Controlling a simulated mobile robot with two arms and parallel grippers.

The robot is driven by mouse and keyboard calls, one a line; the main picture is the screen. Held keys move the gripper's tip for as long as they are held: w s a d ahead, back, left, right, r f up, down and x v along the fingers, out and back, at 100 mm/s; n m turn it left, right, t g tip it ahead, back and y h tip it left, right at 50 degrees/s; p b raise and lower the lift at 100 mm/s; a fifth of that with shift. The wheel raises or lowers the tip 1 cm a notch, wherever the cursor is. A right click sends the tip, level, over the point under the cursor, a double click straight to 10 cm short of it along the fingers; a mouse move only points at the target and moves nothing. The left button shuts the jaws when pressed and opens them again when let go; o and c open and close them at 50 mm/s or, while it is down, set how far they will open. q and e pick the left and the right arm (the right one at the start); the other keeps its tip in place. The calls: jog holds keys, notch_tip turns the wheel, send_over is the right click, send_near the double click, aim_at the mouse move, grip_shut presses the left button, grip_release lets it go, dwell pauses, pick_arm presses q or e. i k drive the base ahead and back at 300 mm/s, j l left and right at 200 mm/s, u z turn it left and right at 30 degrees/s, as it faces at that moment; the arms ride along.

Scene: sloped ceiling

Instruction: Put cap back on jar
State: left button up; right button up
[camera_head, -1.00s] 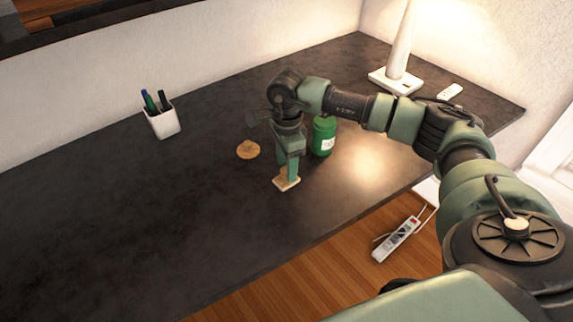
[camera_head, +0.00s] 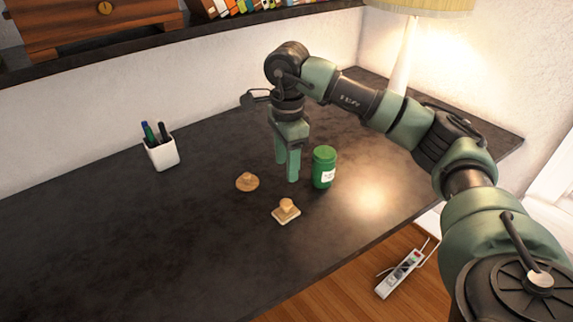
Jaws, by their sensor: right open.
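A green jar (camera_head: 324,168) with a white label stands upright on the dark desk. Its top is also green; I cannot tell if it is open. A round wooden cap (camera_head: 245,183) with a knob lies on the desk left of the jar. A squarish light wooden cap (camera_head: 286,215) with a knob lies nearer to me, between the two. My right gripper (camera_head: 287,174) points down, open and empty, between the round cap and the jar and beyond the squarish cap. My left gripper is out of view.
A white pen cup (camera_head: 161,153) stands at the back left of the desk (camera_head: 130,240). A lamp (camera_head: 406,55) stands at the back right. A shelf with a wooden drawer box (camera_head: 95,27) runs above. The front left of the desk is clear.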

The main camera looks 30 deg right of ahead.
aim_at(324, 158)
jog(key=z, duration=1.35)
